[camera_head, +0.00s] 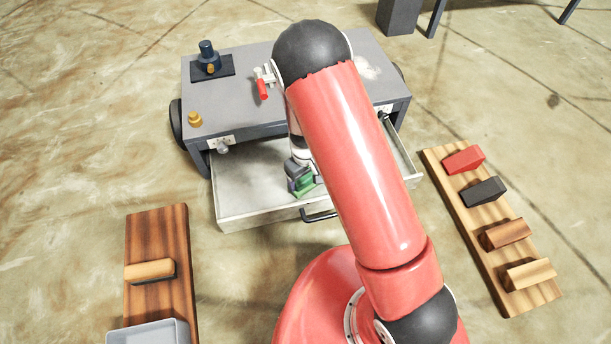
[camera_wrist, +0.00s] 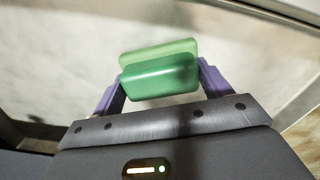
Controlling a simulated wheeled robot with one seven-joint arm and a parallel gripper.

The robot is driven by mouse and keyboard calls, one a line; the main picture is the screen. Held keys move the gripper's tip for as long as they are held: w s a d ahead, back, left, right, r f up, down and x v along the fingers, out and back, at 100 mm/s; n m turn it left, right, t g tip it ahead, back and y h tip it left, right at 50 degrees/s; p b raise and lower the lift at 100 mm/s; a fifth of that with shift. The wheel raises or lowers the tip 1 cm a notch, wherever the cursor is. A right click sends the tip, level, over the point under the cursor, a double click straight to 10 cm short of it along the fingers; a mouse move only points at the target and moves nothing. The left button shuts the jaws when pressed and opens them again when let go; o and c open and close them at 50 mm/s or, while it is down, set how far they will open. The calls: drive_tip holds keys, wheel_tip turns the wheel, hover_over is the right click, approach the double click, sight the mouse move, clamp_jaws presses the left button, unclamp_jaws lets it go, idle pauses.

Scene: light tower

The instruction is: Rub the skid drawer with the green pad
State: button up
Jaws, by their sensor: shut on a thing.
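The skid drawer (camera_head: 250,196) is pulled out from the front of the grey skid. It is a pale open tray with a dark handle (camera_head: 318,215) on its front. My gripper (camera_head: 300,182) is inside the drawer's outline, low over its floor, and shut on the green pad (camera_head: 305,187). In the wrist view the green pad (camera_wrist: 160,70) sits between the two purple fingers, with the pale drawer floor (camera_wrist: 60,60) beyond it. I cannot tell whether the pad touches the floor. My red arm hides the right part of the drawer.
The grey skid top (camera_head: 225,100) carries a blue-capped fitting (camera_head: 208,58), a red-handled valve (camera_head: 262,88) and a brass knob (camera_head: 195,120). A right board (camera_head: 470,225) holds several blocks. A left board (camera_head: 160,225) holds a tan brush (camera_head: 150,271) and a grey bin (camera_head: 148,333).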

drive_tip(key=shift+w+d+f, duration=0.1)
drive_tip(key=shift+w+d, duration=0.1)
drive_tip(key=shift+d, duration=0.65)
drive_tip(key=shift+w+d+f, duration=0.1)
drive_tip(key=shift+w+d, duration=0.05)
drive_tip(key=shift+d, duration=0.7)
drive_tip(key=shift+c, duration=0.3)
drive_tip(key=shift+s+a+r, duration=0.1)
drive_tip(key=shift+s+a, duration=0.15)
drive_tip(key=shift+a, duration=0.7)
drive_tip(key=shift+s+a+r, duration=0.1)
drive_tip(key=shift+s+a, duration=0.15)
drive_tip(key=shift+a, duration=0.65)
drive_tip(key=shift+w+d, duration=0.3)
drive_tip(key=shift+d, duration=0.6)
drive_tip(key=shift+w+d, duration=0.25)
drive_tip(key=shift+d, duration=0.6)
drive_tip(key=shift+r+p, duration=1.95)
drive_tip(key=shift+r, duration=1)
drive_tip(key=shift+r+p, duration=1.1)
drive_tip(key=shift+r, duration=0.5)
drive_tip(key=shift+f, duration=0.1)
